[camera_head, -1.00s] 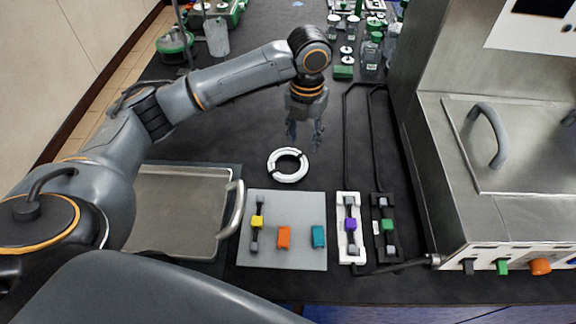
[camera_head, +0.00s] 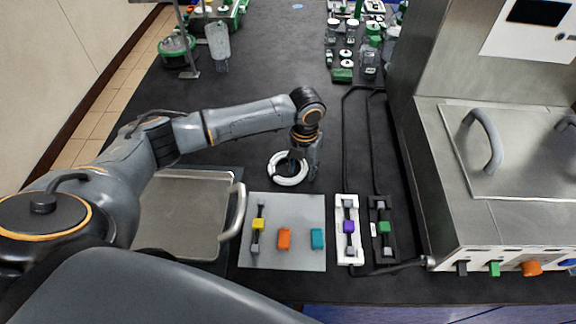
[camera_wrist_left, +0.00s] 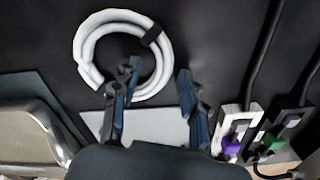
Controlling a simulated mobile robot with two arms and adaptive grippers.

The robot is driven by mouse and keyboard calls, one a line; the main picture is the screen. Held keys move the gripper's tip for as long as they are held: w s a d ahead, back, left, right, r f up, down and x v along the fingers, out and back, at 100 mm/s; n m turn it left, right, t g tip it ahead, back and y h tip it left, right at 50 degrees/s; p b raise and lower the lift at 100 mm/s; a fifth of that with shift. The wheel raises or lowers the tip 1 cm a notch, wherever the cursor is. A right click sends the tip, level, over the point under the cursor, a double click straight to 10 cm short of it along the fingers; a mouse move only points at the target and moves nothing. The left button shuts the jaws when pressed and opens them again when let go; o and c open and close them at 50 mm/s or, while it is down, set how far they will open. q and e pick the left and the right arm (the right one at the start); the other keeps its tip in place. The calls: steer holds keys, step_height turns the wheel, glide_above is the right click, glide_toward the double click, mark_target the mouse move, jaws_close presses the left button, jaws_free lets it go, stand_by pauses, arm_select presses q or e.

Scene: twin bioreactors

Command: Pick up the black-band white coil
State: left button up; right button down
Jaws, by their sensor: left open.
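The white coil with a black band (camera_head: 288,181) lies on the dark bench top, behind the grey plate; it also shows at the upper left of the left wrist view (camera_wrist_left: 88,47). My left gripper (camera_head: 304,172) is over the right side of the coil, and hides part of it in the head view. In the left wrist view my left gripper (camera_wrist_left: 157,85) is open, one finger overlapping the coil's lower right part and the other to the right of the ring. My right gripper is not in view.
A grey plate (camera_head: 284,261) with yellow, orange and teal parts lies in front of the coil. A metal tray (camera_head: 180,215) is at left.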

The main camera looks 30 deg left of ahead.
arm_select(q)
jaws_close()
steer(key=shift+r, duration=0.15)
steer(key=shift+r+b, duration=0.25)
steer(key=shift+b, duration=0.05)
step_height(320, 180, up, 2)
steer(key=shift+r+b, duration=0.1)
steer(key=shift+b, duration=0.45)
steer(key=s+d+r+b, duration=0.1)
steer(key=s+r, duration=0.9)
steer(key=s, duration=0.4)
steer(key=shift+d+b, duration=0.4)
